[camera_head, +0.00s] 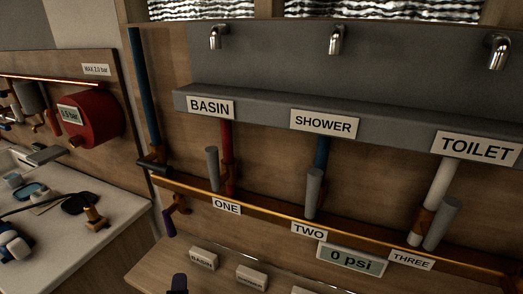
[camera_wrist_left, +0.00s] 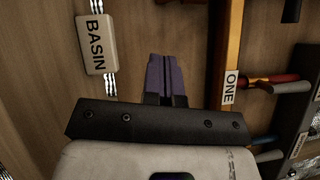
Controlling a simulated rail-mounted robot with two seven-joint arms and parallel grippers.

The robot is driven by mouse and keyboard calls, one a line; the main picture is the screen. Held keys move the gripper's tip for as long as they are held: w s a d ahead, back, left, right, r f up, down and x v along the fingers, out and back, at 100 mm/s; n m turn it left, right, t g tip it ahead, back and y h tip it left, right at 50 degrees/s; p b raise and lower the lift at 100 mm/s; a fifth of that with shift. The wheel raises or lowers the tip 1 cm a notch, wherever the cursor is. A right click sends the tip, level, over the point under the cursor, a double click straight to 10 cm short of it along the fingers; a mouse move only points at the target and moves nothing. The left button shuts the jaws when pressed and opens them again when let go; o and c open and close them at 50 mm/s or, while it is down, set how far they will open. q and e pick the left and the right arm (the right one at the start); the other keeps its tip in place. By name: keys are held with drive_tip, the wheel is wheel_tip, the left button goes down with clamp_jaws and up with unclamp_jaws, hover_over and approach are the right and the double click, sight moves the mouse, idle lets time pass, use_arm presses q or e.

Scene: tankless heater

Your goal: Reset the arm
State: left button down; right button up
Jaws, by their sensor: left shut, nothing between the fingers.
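The tip of my left gripper (camera_head: 179,283) shows as a dark purple shape at the bottom edge of the head view, to the left of the small BASIN block. In the left wrist view its purple fingers (camera_wrist_left: 166,80) are together and hold nothing. There they appear between the BASIN block (camera_wrist_left: 97,45) and the ONE label (camera_wrist_left: 231,88), over the wooden panel. No contact with the panel shows. Most of my left arm is outside the head view. My right gripper is not in view.
A copper pipe (camera_head: 275,222) crosses the panel, with grey-handled valves under BASIN, SHOWER and TOILET. A purple handle (camera_head: 168,222) hangs at its left end. A "0 psi" display (camera_head: 351,260) sits below. A counter (camera_head: 105,225) with small items and a red tank (camera_head: 95,118) are at left.

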use_arm(q)
drive_tip(key=a+n+g+y, duration=0.1)
drive_tip(key=n, duration=0.1)
drive_tip(key=a+f+n+g+y, duration=0.1)
drive_tip(key=s+a+f+n+g, duration=0.1)
drive_tip(key=n, duration=0.1)
drive_tip(key=shift+f+n+y, duration=0.15)
drive_tip(key=shift+n+y, duration=0.15)
drive_tip(key=shift+y, duration=0.1)
drive_tip(key=s+d+n+g+h+p, duration=0.2)
drive_tip(key=s+n+g+h+p, duration=0.15)
drive_tip(key=s, duration=0.85)
drive_tip(key=s+d+n+g+h+p, duration=0.25)
drive_tip(key=s+g, duration=0.25)
drive_tip(key=s, duration=0.7)
drive_tip(key=s+d+n+g+h+p, duration=0.2)
drive_tip(key=s+n+g+p, duration=0.15)
drive_tip(key=s, duration=0.85)
wheel_tip(320, 180, up, 37)
drive_tip(key=w+p, duration=0.1)
drive_tip(key=p, duration=3.7)
drive_tip(key=shift+d, duration=0.15)
